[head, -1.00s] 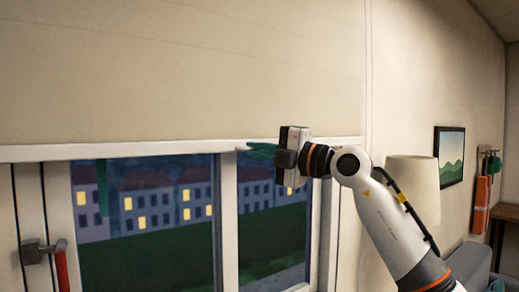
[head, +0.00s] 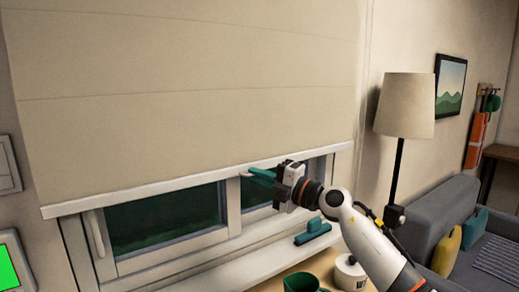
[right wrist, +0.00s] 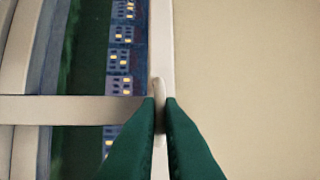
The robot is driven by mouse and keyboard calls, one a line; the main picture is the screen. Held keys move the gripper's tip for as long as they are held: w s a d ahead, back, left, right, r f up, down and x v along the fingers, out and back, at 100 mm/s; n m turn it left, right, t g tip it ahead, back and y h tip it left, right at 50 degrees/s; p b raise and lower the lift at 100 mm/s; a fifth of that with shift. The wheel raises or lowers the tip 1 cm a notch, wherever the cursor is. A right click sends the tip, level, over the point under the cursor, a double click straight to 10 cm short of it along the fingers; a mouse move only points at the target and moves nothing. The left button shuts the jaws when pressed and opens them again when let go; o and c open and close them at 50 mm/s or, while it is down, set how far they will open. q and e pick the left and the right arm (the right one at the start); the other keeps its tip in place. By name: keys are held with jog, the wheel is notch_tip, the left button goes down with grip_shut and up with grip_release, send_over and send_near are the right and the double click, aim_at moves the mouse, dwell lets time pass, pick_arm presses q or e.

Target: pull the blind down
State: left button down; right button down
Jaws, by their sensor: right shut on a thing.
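The beige blind (head: 190,100) hangs over most of the window (head: 165,222) in the head view, with a white bottom bar (head: 140,197) along its lower edge. A strip of window glass shows below the bar. My right gripper (head: 257,174) is at the bar, right of its middle, with its green fingers shut. In the right wrist view, the green fingertips (right wrist: 161,103) close around a small pale pull tab (right wrist: 158,92) on the bar (right wrist: 163,50). The fingers hide most of the tab. My left gripper is not in view.
Below the window is a white sill (head: 250,262) with a teal object (head: 312,232) on it. A floor lamp (head: 405,105) and a grey sofa (head: 440,225) are at the right.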

notch_tip(320, 180, down, 23)
jog(key=b, duration=1)
jog(key=shift+f, duration=0.3)
jog(key=shift+f, duration=0.1)
jog(key=c, duration=1.6)
grip_release()
jog(key=shift+o, duration=0.2)
jog(key=v, duration=1.2)
jog(key=shift+b, duration=0.4)
